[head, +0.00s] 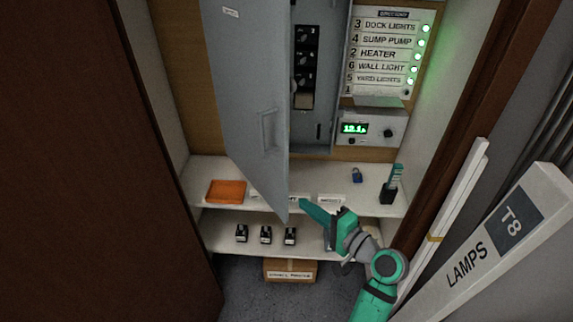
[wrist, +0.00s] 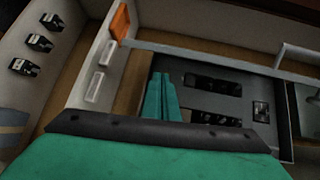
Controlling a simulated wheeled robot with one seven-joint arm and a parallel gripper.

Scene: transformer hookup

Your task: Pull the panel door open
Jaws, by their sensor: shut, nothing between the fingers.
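The grey panel door (head: 240,85) stands partly open, swung out from the grey panel box (head: 325,125). Its handle (head: 268,130) is on the outer face near the free edge. In the wrist view the door shows nearly edge-on as a pale strip (wrist: 215,61), with the handle (wrist: 298,55) beyond it. My gripper (head: 303,203) is low, just right of the door's lower free corner. Its green fingers (wrist: 160,80) are together and empty, pointing towards the box with the breakers (wrist: 215,85). Whether they touch the door I cannot tell.
A shelf (head: 225,168) below the box holds an orange item (head: 226,191), a blue padlock (head: 357,174) and a dark holder (head: 389,193). Several small black parts (head: 266,234) sit on the lower shelf. A long LAMPS carton (head: 480,260) leans at right. A brown door (head: 90,180) stands left.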

